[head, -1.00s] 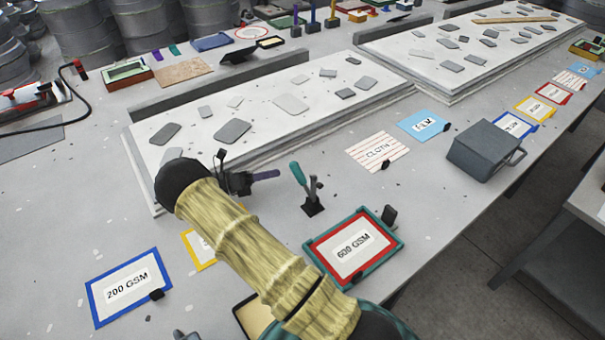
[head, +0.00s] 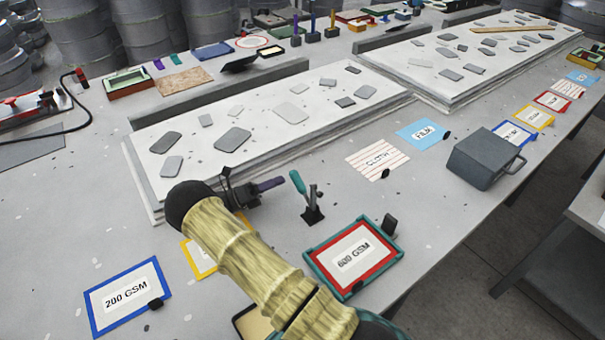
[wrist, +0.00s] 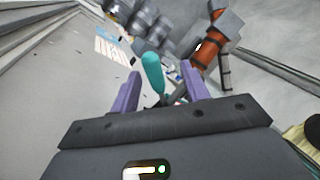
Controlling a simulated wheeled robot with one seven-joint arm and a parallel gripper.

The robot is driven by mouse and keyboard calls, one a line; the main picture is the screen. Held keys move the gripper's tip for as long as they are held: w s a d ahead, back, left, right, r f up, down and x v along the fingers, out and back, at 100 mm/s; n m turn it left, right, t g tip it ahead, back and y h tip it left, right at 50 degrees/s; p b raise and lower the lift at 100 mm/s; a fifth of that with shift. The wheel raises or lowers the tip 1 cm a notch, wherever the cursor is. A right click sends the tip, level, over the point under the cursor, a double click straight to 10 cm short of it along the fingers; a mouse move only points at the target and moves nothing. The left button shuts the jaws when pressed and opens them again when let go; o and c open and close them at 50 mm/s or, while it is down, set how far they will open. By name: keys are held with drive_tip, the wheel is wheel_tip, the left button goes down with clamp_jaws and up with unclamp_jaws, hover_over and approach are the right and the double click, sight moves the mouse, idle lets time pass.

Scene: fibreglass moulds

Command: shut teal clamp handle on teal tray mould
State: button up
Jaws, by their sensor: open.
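The teal clamp handle (head: 298,182) stands raised and leaning left above its dark clamp base (head: 312,215). A teal-rimmed tray (head: 310,258) with a red-bordered "600 GSM" card lies in front of the clamp. My gripper (head: 276,183), with purple fingers, is just left of the handle in the head view. In the wrist view my gripper (wrist: 161,72) is open, and the teal handle (wrist: 153,75) shows in the gap between its fingers, nearer the left one. I cannot tell whether they touch. My arm hides part of the table in front.
A grey metal box (head: 485,158) with a handle stands to the right. A white slab (head: 265,125) with grey chips lies behind the clamp. The tabletop right of the clamp is mostly clear.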

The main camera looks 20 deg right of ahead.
sight(299, 177)
drive_tip(key=d, duration=0.2)
drive_tip(key=d+p, duration=0.1)
drive_tip(key=d, duration=0.2)
drive_tip(key=s+d, duration=0.1)
drive_tip(key=d, duration=0.1)
drive_tip(key=shift+d+p, duration=0.15)
drive_tip(key=shift+p, duration=0.15)
drive_tip(key=shift+d+r, duration=0.15)
drive_tip(key=shift+d, duration=0.4)
clamp_jaws()
